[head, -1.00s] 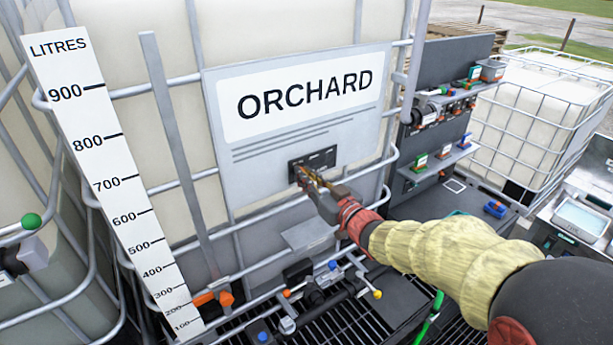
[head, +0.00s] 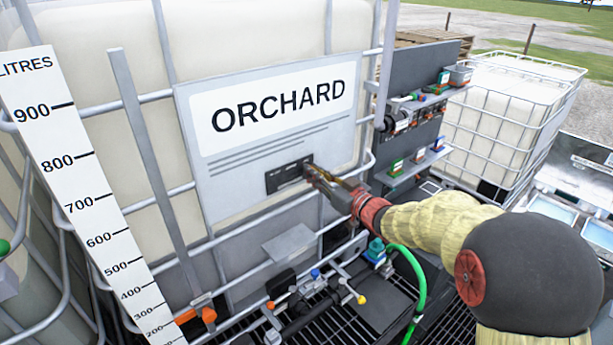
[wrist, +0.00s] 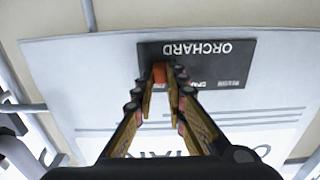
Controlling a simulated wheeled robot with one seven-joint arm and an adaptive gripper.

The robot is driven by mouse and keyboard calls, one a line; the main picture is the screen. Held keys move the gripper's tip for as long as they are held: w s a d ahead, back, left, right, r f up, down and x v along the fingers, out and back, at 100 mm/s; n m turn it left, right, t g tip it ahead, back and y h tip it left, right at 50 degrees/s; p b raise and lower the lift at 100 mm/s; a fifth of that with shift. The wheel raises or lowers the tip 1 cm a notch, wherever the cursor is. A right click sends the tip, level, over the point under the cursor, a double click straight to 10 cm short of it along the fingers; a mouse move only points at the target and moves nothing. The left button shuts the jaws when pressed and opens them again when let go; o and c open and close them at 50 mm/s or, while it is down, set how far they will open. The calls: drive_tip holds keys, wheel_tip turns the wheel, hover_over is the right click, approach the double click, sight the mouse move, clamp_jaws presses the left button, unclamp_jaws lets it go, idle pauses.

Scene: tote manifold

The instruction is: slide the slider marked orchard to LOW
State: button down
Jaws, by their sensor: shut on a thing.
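The orchard slider is a small dark plate (head: 284,177) on the large white ORCHARD sign (head: 215,190). In the wrist view the plate (wrist: 220,75) appears upside down, with ORCHARD readable and smaller words below it too blurred to read. My gripper (head: 310,172) is at the plate's right end in the head view. In the wrist view its fingertips (wrist: 165,88) are closed on an orange-red knob (wrist: 160,72) near the plate's left end in that picture. The fingers hide part of the plate and its markings.
A caged white tank with a LITRES scale (head: 85,160) stands behind the sign. Pipes and valves (head: 310,290) lie below. A dark panel with shelves (head: 425,110) is to the right, with another caged tank (head: 510,120) beyond. A green hose (head: 415,270) runs beneath my arm.

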drive_tip(key=shift+d+r, duration=0.1)
drive_tip(key=shift+d, duration=0.05)
drive_tip(key=c, duration=1.8)
unclamp_jaws()
drive_tip(key=shift+w+d, duration=0.1)
drive_tip(key=shift+w, duration=0.05)
drive_tip(key=v, duration=1.2)
